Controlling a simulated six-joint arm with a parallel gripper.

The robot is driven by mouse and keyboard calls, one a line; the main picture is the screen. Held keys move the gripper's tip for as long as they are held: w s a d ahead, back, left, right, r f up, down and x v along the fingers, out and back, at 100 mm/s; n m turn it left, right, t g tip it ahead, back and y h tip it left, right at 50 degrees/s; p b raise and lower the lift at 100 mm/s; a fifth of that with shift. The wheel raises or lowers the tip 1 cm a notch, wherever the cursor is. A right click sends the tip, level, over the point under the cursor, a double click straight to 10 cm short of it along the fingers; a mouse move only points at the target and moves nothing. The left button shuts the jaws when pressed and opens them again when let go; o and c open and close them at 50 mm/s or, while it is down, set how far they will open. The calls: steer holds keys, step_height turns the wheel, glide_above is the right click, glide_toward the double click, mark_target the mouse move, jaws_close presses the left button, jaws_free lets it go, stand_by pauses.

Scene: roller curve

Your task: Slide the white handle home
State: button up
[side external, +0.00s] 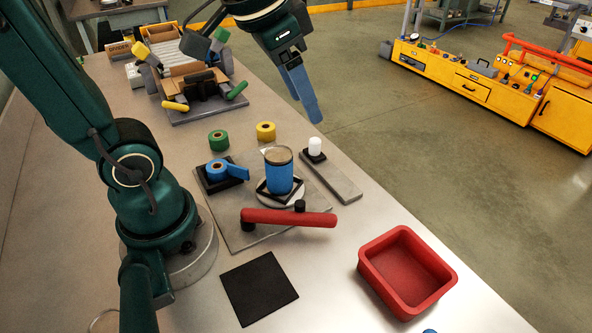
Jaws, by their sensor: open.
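The white handle (315,146) is a short upright cylinder on a small black slider block. The block sits near the far end of a flat grey rail (343,185), and the bare rail runs from it toward the lower right. My gripper (308,112) has blue fingers and hangs above and slightly left of the white handle, apart from it. It is open and holds nothing visible. The fingers overlap in this view, so the gap between them is hidden.
Left of the rail, a grey plate carries a blue cylinder (279,174) and a red bar (290,217). A blue tape roll (218,170) is beside them. A red tray (407,272) and black mat (259,287) lie nearer. The table edge runs close right of the rail.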

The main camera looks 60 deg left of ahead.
steer(key=w+a+f+g, duration=0.2)
steer(key=w+a, duration=0.2)
steer(key=w, duration=0.2)
steer(key=n+g, duration=0.2)
steer(key=g, duration=0.1)
glide_toward(315, 140)
step_height(315, 140, down, 5)
steer(key=shift+a+f, duration=0.1)
steer(key=shift+a, duration=0.05)
steer(key=shift+f, duration=2.45)
jaws_close()
